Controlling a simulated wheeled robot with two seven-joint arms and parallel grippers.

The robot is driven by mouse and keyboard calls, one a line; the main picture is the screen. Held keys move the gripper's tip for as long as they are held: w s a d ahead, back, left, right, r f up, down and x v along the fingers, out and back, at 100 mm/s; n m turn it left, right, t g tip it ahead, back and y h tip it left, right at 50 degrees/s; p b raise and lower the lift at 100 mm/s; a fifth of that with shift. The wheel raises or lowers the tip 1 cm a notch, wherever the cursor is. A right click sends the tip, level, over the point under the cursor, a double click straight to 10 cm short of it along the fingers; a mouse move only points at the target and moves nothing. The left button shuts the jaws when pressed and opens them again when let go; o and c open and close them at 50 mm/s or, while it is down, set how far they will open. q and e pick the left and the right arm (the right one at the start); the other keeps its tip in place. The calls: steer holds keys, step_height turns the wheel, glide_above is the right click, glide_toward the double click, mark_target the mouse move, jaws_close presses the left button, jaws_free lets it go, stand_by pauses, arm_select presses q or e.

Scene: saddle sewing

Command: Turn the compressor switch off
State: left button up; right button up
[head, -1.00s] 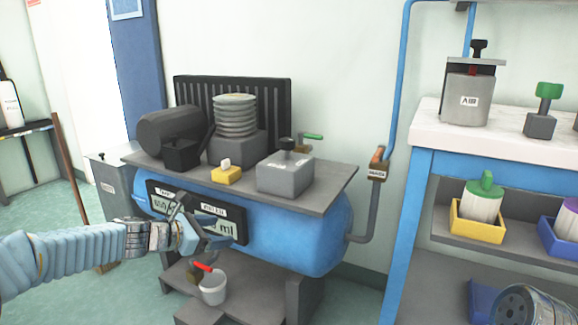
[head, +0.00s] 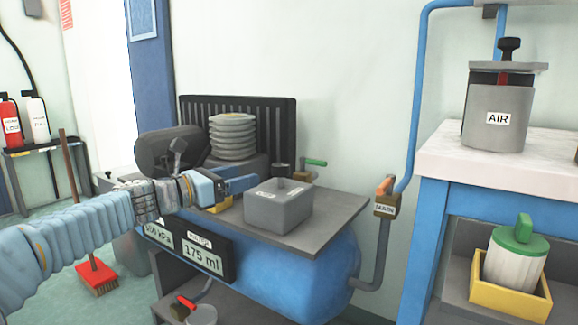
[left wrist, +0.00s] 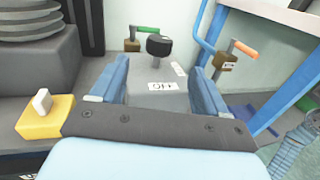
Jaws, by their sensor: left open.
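The compressor carries a grey switch box (head: 278,205) with a black round knob (left wrist: 159,45) on a stalk. A white label on the box appears to read OFF in the left wrist view. A yellow box (left wrist: 46,116) with a white toggle sits left of it; in the head view my gripper mostly hides it. My left gripper (head: 240,184) is open, at the left side of the grey box in the head view. In the left wrist view its blue fingers (left wrist: 158,84) appear on either side of the grey box; contact cannot be told.
A green-handled valve (head: 315,162) stands behind the box, and an orange-handled valve (head: 385,188) is on the pipe at right. A blue-framed bench (head: 440,160) stands farther right.

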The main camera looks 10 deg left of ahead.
mark_target(273, 168)
arm_select(q)
steer(key=x, duration=1.2)
steer(key=shift+w+d+p, duration=0.15)
steer(key=shift+w+p, duration=0.1)
steer(key=shift+p, duration=0.05)
steer(key=c, duration=0.9)
